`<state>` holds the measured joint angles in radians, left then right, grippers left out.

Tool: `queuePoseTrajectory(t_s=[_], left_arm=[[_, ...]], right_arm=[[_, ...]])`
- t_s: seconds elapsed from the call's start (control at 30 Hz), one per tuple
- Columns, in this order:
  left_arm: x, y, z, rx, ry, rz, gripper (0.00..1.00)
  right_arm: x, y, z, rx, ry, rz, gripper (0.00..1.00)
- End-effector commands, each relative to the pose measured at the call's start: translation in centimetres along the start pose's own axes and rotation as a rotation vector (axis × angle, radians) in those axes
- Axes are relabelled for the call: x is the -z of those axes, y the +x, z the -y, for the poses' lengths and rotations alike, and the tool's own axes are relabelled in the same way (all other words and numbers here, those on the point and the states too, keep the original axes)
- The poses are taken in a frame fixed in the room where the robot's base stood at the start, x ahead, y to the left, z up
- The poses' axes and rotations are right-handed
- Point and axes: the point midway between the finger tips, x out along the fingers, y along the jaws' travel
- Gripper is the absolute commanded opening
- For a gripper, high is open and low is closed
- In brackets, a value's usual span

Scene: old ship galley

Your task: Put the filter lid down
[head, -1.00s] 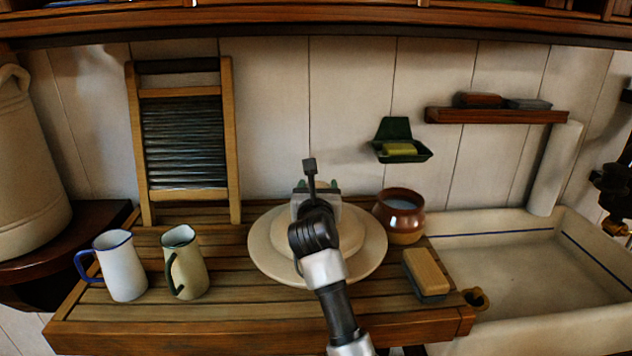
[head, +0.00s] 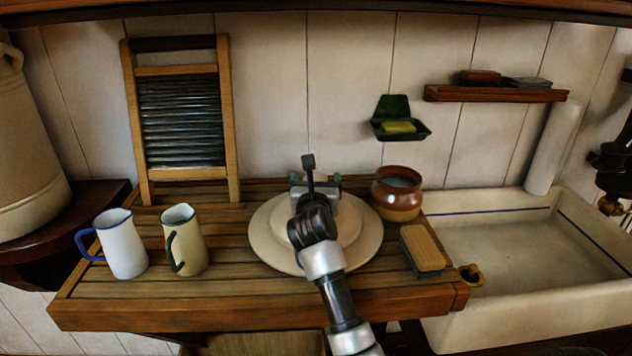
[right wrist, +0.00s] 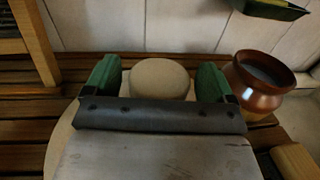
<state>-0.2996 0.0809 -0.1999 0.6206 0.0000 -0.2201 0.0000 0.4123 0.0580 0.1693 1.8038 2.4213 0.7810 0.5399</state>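The filter lid (head: 268,232) is a cream, round, stepped disc lying flat on the slatted wooden drainboard (head: 225,289). Its knob (right wrist: 160,79) shows in the right wrist view. My right gripper (head: 316,180) is over the lid, its arm covering part of it. In the right wrist view its green fingers (right wrist: 157,82) stand open on both sides of the knob, with a small gap at each side. The lid's underside is hidden. My left gripper is not in view.
A brown pot (head: 397,193) stands close right of the lid, with a brush (head: 422,248) in front of it. Two enamel jugs (head: 122,245) (head: 186,240) and a washboard (head: 182,120) are at left. A sink (head: 520,250) is at right. Bare slats lie between jugs and lid.

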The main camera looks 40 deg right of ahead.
Motion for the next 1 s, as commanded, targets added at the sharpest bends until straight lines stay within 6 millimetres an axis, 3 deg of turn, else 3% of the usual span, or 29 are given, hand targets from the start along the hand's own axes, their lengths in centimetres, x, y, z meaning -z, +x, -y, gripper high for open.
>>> queuePoseTrajectory(t_s=[0.17, 0.27, 0.7, 1.0], left_arm=[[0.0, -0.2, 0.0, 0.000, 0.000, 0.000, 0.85], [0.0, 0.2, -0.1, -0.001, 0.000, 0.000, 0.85], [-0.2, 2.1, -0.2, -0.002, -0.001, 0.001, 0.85], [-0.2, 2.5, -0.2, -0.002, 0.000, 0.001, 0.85]], right_arm=[[-0.4, 0.0, 0.0, 0.000, 0.000, 0.001, 0.85], [-0.1, -1.0, -0.1, -0.001, 0.000, -0.001, 0.85], [0.0, -9.7, 0.0, -0.002, 0.003, -0.001, 0.85], [-0.2, -12.0, 0.0, 0.000, 0.000, 0.000, 0.85]])
